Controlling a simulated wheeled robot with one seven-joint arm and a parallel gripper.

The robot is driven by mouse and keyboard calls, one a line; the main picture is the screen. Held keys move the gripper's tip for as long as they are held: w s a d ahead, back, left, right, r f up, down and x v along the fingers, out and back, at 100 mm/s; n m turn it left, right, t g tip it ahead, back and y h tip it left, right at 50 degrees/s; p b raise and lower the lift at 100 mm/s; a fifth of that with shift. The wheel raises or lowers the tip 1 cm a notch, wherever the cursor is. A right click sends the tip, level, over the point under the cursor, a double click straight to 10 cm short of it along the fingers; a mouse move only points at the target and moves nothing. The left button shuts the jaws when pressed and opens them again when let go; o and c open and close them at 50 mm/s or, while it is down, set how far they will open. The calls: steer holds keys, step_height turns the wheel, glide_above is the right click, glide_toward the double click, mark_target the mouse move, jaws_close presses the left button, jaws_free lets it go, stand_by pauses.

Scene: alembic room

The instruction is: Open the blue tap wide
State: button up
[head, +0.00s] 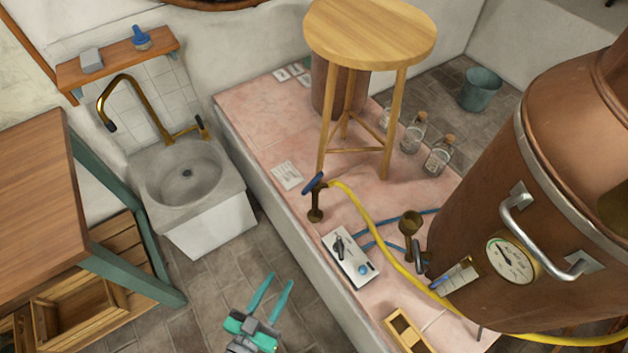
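The blue tap has a blue lever handle (315,184) on top of a dark brass body (315,205). It stands on the pink platform near its left edge, and a yellow hose (362,215) runs from beside it to the right. The handle lies slanted in the picture; how far the tap is open cannot be told. My gripper (278,281) has teal fingers, is open and empty, and is at the bottom middle. It is below and left of the tap in the picture, apart from it.
A control box (350,260) with a lever and blue knob stands near the platform edge. A wooden stool (370,35) stands behind the tap. A copper still (490,200) fills the right. A stone sink (185,180) is at left. Brick floor around my gripper is clear.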

steer(key=w+r+m+h, duration=0.1)
steer(key=w+h, duration=0.1)
steer(key=w, duration=0.8)
steer(key=h, duration=0.2)
glide_toward(314, 180)
steer(key=x, duration=0.6)
steer(key=f+x, duration=0.1)
steer(key=x, duration=0.3)
steer(key=shift+c, duration=0.6)
steer(key=shift+h, duration=0.3)
jaws_close()
